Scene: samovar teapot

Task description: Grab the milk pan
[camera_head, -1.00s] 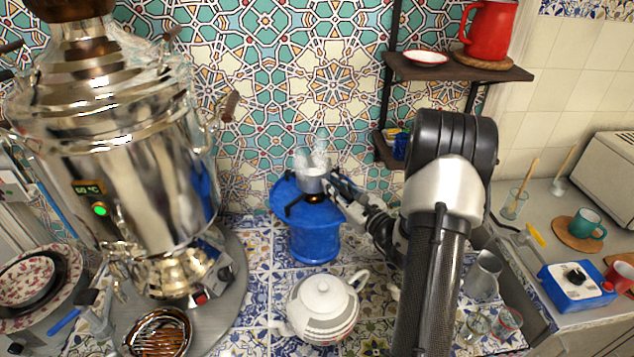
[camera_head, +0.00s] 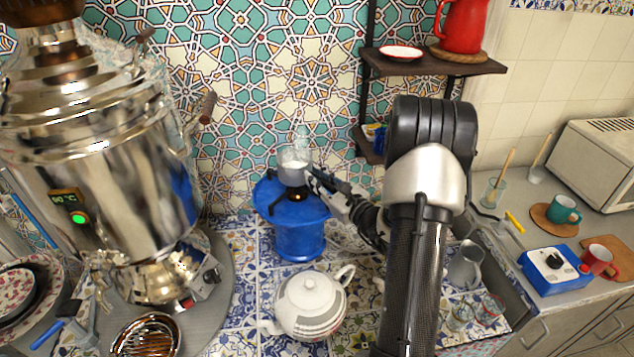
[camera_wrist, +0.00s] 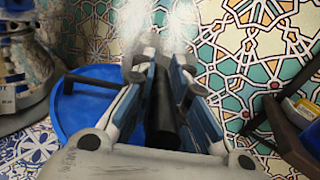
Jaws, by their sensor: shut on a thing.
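The milk pan (camera_head: 293,173) is a small grey metal pan with steam rising from it. It is over the burner of the blue gas stove (camera_head: 301,238), and seems slightly above its supports. My gripper (camera_head: 316,181) comes from the right and is shut on the pan's handle. In the wrist view, the dark handle (camera_wrist: 162,115) lies between the fingers of my gripper (camera_wrist: 160,75). The pan's bowl is blurred by steam there.
A large steel samovar (camera_head: 110,170) stands left of the stove. A white teapot (camera_head: 310,305) sits in front of it. A dark wall shelf (camera_head: 420,68) is above and right. A metal jug (camera_head: 465,265) and glasses stand to the right.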

